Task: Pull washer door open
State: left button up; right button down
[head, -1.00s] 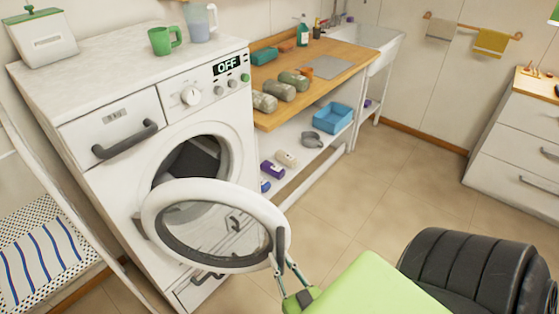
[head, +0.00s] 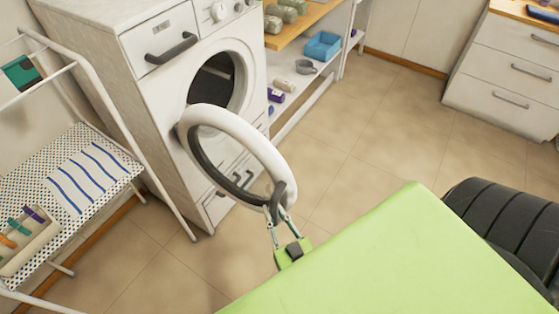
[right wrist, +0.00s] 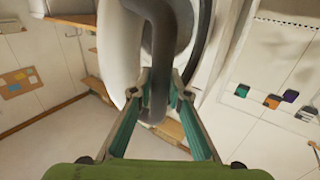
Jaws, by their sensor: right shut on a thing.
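The white washer (head: 143,75) stands at the upper left in the head view. Its round door (head: 249,135), a white ring with a dark inner rim, is swung wide open on its left-side hinge, and the dark drum opening (head: 213,82) shows behind it. My right gripper (head: 277,208) is at the door's free edge, shut on the dark door handle (head: 279,197). In the right wrist view the handle (right wrist: 159,75) runs between the two fingers (right wrist: 154,98), with the white door ring beside it. My left gripper is not in view.
Drawers (head: 505,70) are at far right. Tiled floor between is clear.

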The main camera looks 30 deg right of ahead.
jog(key=shift+a+r, duration=0.1)
jog(key=shift+a, duration=0.1)
jog(key=c, duration=1.9)
grip_release()
jog(key=shift+w, duration=0.1)
jog(key=s, duration=0.4)
jog(key=s+a, duration=0.1)
jog(key=s, duration=0.3)
jog(key=s+a, duration=0.1)
jog(key=s, duration=0.2)
jog(key=shift+s, duration=0.4)
